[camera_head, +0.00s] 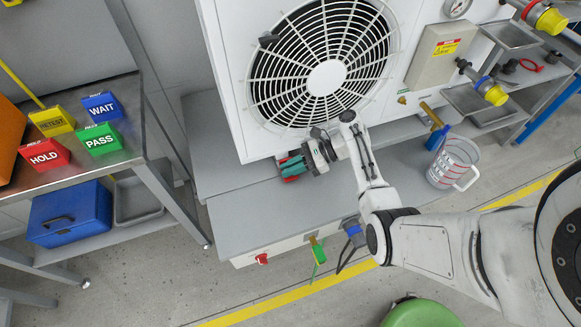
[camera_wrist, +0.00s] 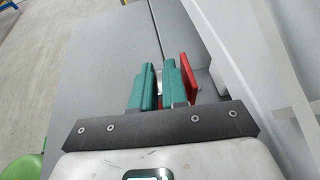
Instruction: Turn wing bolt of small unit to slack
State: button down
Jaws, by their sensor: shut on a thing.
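My gripper (camera_head: 292,167) is low at the front foot of the white fan unit (camera_head: 232,88), just above the grey bench top. In the wrist view its two teal fingers (camera_wrist: 159,72) are close together with a narrow gap. A small pale part shows in that gap, mostly hidden by the fingers. I cannot tell whether it is the wing bolt. A flat red piece (camera_wrist: 190,72) stands right beside the right finger, outside the gap. No wing bolt is clearly visible in either view, and I cannot tell which body is the small unit.
A measuring jug (camera_head: 441,165) and a blue-handled valve (camera_head: 437,135) are right of my gripper. A green lever (camera_head: 318,252) and a red knob (camera_head: 262,259) are on the bench front. Sign blocks (camera_head: 100,140) stand on the left table. The bench top (camera_head: 245,212) is clear in front.

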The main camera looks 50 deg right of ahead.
jog(key=c, duration=1.2)
grip_release()
jog(key=shift+c, duration=0.2)
jog(key=v, duration=1)
jog(key=shift+s+d+r+p, duration=0.15)
jog(key=shift+s+d+p, duration=0.1)
jog(key=shift+d+p, duration=0.05)
